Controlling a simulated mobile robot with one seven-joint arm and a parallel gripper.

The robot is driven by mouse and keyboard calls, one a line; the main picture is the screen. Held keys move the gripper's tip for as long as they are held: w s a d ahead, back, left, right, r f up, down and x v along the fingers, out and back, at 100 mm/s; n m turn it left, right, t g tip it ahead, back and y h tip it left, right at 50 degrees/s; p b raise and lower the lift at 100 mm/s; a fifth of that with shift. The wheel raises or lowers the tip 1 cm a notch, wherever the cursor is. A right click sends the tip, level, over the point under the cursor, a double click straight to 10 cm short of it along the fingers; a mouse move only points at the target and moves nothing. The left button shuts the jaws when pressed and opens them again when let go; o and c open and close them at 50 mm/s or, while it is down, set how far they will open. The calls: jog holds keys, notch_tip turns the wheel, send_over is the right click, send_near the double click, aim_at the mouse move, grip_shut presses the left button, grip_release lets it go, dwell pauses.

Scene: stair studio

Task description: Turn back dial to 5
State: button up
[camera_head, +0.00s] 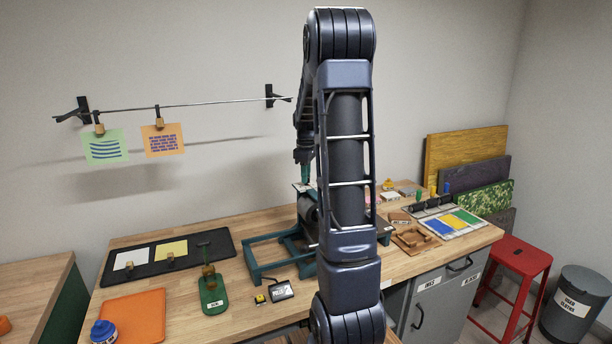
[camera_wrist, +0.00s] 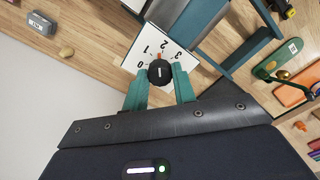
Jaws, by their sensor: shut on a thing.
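A black dial knob (camera_wrist: 159,74) sits on a white numbered plate (camera_wrist: 136,55) in the wrist view. The numerals 0, 1, 2 and 3 show around it; the rest of the scale is hidden by my gripper. An orange mark at the knob's edge and a white line on its face point roughly between 1 and 2. The teal fingers of my gripper (camera_wrist: 160,88) are shut on the knob, one on each side. In the head view, my gripper (camera_head: 305,178) is at the white plate on top of the teal-framed press; the knob is too small to make out.
The teal press frame (camera_head: 262,262) stands on the wooden workbench. A line with clipped cards (camera_head: 162,141) hangs on the wall behind.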

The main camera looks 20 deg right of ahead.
jog(key=m, duration=2.3)
jog(key=shift+m, duration=0.3)
jog(key=m, duration=0.3)
jog(key=shift+m, duration=2.4)
